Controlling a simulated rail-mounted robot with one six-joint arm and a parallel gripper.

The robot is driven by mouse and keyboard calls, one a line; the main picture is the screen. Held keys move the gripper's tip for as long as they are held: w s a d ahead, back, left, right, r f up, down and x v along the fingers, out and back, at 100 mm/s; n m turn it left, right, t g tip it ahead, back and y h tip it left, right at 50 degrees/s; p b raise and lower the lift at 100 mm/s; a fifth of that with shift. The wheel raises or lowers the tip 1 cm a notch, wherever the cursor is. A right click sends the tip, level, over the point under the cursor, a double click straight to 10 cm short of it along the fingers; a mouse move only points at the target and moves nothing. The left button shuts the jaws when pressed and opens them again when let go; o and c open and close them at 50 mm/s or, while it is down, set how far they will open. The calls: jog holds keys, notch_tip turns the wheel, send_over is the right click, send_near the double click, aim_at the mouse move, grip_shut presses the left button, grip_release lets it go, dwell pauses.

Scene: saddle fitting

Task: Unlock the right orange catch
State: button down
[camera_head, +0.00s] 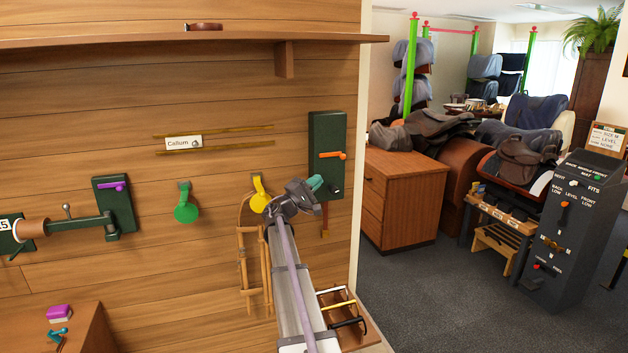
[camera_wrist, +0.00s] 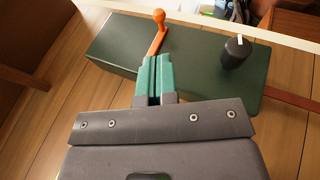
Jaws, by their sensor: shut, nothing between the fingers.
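The right orange catch (camera_head: 331,155) is a short lever with a round knob, lying roughly level on a dark green box (camera_head: 326,128) on the wooden wall. In the wrist view the catch (camera_wrist: 158,35) rises from just beyond my fingertips, its knob at the top, against the green box (camera_wrist: 112,45). My gripper (camera_head: 316,184) has teal fingers, shut and empty, in front of the box's lower part and below the catch. In the wrist view the fingertips (camera_wrist: 155,62) overlap the catch's near end; I cannot tell whether they touch.
A black knob (camera_wrist: 236,52) stands on the same box, right of my fingers. A purple catch (camera_head: 112,186) sits on another green box to the left. Yellow (camera_head: 260,198) and green (camera_head: 186,208) hangers are on the wall. A shelf (camera_head: 190,40) runs above.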

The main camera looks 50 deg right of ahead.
aim_at(333, 156)
jog(key=shift+p+x, duration=1.75)
jog(key=shift+x, duration=3.25)
jog(key=shift+w+a+f, duration=0.1)
jog(key=shift+w, duration=0.05)
